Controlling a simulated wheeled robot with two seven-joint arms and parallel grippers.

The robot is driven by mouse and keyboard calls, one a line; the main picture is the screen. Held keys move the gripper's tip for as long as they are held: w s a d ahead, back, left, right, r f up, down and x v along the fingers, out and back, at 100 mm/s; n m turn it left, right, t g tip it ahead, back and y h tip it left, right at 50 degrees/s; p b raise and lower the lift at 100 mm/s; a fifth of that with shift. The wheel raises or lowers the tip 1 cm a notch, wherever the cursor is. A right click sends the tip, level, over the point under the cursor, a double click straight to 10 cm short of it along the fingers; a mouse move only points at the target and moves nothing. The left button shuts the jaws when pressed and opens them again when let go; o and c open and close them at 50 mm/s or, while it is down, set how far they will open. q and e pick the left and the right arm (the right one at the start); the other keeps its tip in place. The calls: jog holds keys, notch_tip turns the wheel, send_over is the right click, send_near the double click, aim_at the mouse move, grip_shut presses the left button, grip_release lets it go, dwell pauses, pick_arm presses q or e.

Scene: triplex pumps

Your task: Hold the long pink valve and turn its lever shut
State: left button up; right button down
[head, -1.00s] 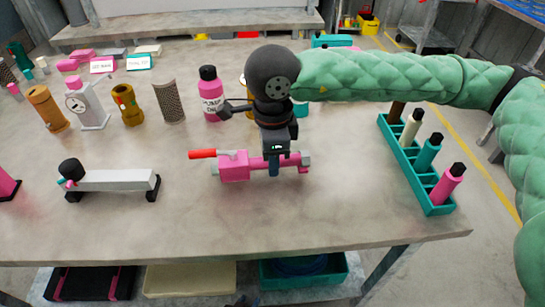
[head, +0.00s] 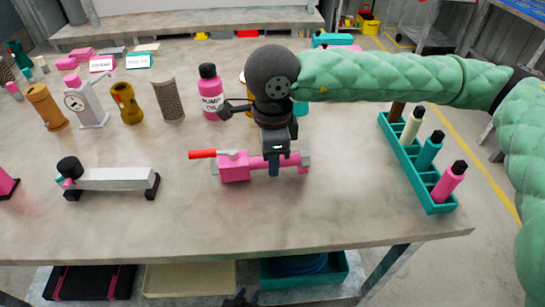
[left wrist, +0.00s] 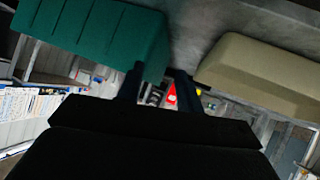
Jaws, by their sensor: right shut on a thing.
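The long pink valve (head: 235,168) lies across the middle of the table with its red lever (head: 202,154) pointing left, roughly in line with the body. My right gripper (head: 274,168) reaches down from above and is shut on the valve's right part. The gripper hides some of the pipe there. My left gripper (head: 240,297) shows only as a dark tip at the bottom edge of the head view, below the table's front edge. In the left wrist view its two fingers (left wrist: 160,82) are apart with nothing between them.
A teal rack (head: 407,160) with several bottles stands at the right. A grey block on black feet (head: 115,180) lies at the left. Below the table are a teal bin (head: 330,279) and a cream bin (head: 190,279). The table front is clear.

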pick_arm(q)
jog(key=shift+t, duration=0.7)
jog(key=shift+w+d+r+b, duration=0.15)
jog(key=shift+w+r+b, duration=0.4)
jog(key=shift+w+r, duration=0.95)
pick_arm(e)
jog(key=shift+f, duration=0.5)
pick_arm(q)
jog(key=shift+w+r+t, duration=0.15)
jog(key=shift+r+t, duration=0.25)
jog(key=shift+r, duration=0.25)
jog(key=shift+t+h, duration=0.3)
jog(key=shift+t, duration=0.5)
jog(key=shift+w+d+r, duration=0.1)
jog(key=shift+w+r, duration=0.3)
jog(key=shift+r, duration=0.4)
jog(key=shift+w+r, duration=0.4)
jog(key=shift+r, duration=0.4)
jog(key=shift+w+d+r, duration=0.1)
jog(key=shift+w+r, duration=0.3)
jog(key=shift+r, duration=0.4)
pick_arm(e)
jog(key=shift+f, duration=0.3)
